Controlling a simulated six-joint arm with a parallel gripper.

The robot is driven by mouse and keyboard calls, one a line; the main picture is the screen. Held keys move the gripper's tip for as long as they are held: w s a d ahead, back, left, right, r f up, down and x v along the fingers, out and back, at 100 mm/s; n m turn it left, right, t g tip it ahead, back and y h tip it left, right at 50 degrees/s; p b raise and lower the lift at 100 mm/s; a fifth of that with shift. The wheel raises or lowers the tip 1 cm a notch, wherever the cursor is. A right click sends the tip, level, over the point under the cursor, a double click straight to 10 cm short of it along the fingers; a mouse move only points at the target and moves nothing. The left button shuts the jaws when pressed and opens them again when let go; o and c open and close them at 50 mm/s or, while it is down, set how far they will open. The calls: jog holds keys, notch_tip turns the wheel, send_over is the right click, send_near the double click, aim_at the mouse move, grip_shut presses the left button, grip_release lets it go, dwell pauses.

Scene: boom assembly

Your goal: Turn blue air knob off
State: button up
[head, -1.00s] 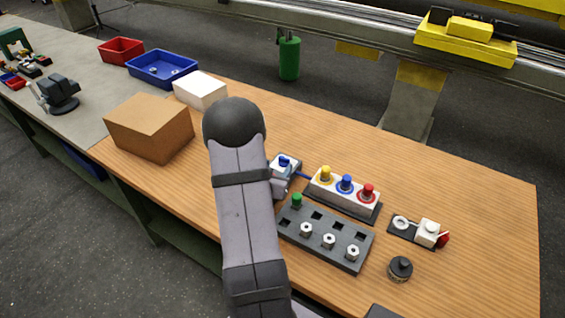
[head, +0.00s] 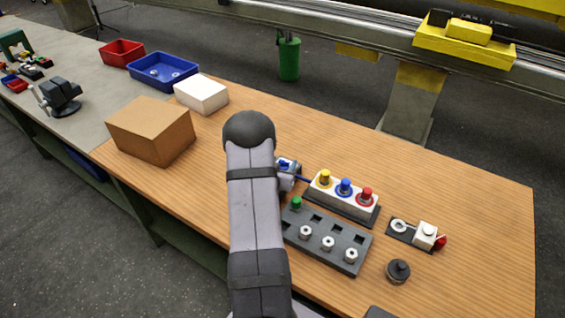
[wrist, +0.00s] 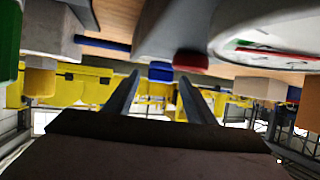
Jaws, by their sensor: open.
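A small grey unit with a blue knob (head: 284,163) on top stands on the wooden bench in the head view, partly hidden by my arm. A white block beside it carries a yellow knob (head: 325,177), a second blue knob (head: 345,186) and a red knob (head: 366,195). My gripper (wrist: 159,78) is open in the wrist view. A blue piece (wrist: 160,70) shows between its fingertips, beside a red piece (wrist: 190,60). I cannot tell which blue knob it is, or whether the fingers touch it. My gripper is hidden in the head view.
A dark block with sockets and several nuts (head: 328,243) lies in front of the white block. A round black piece (head: 398,271) and a small plate with a white block (head: 425,235) lie right. A cardboard box (head: 150,128) stands left. The bench's right end is clear.

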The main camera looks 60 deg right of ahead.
jog(key=c, duration=1)
jog(key=shift+c, duration=0.2)
jog(key=shift+s+d+f+n+t+b, duration=0.1)
jog(key=shift+f+n+t+b, duration=0.05)
jog(key=shift+n+t+b, duration=0.2)
jog(key=n+t+b, duration=0.1)
jog(key=n+t+y+b, duration=0.1)
jog(key=t, duration=0.1)
jog(key=shift+s+d+n+y+b, duration=0.15)
jog(key=shift+s+n+y+b, duration=0.15)
jog(key=shift+n+b, duration=0.05)
jog(key=shift+s+d+n+t+y, duration=0.1)
jog(key=shift+n+t+y, duration=0.75)
jog(key=shift+n, duration=0.15)
jog(key=shift+n+t+y, duration=0.6)
jog(key=shift+n+y, duration=0.05)
jog(key=shift+n, duration=0.15)
jog(key=shift+n+t+y, duration=0.3)
